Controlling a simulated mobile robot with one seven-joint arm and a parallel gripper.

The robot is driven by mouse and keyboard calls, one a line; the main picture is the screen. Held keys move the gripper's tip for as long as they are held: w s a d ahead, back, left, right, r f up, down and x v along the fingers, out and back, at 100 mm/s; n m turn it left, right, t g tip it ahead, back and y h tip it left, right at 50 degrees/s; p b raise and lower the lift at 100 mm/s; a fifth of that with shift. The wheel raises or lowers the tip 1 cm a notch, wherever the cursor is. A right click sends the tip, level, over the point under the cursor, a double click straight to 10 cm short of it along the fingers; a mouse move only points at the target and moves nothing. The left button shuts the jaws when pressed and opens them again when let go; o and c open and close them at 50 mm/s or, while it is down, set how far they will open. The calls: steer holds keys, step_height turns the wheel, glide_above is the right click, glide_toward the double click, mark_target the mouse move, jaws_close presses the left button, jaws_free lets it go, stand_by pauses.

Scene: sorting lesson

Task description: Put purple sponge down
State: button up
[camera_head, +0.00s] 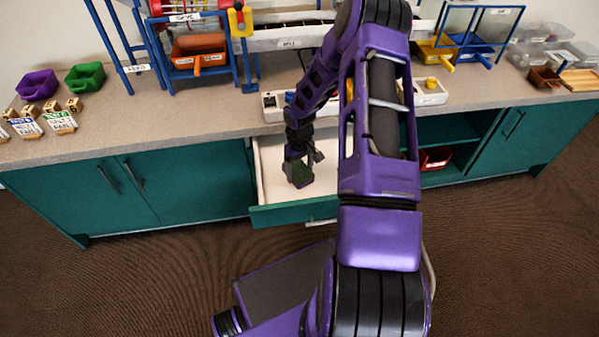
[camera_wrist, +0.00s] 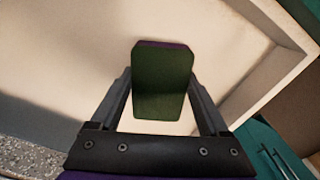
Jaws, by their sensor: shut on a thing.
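The sponge (camera_wrist: 162,85) is between the two fingers of my gripper (camera_wrist: 163,100) in the wrist view. Its face toward the camera is dark green, with a thin purple edge at the far end. My gripper is shut on it, with a finger against each side.
The drawer's walls surround the gripper, and its pale floor looks empty where visible. The worktop (camera_head: 180,125) above holds a purple bin (camera_head: 38,86), a green bin (camera_head: 85,77), wooden blocks and blue racks. A red bin (camera_head: 435,158) sits in an open shelf to the right.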

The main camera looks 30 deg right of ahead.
mark_target(300, 171)
steer(key=shift+f, duration=0.15)
steer(key=shift+f, duration=0.15)
steer(key=o, duration=1.3)
step_height(300, 171, up, 12)
steer(key=shift+r+p, duration=0.15)
steer(key=shift+p, duration=0.9)
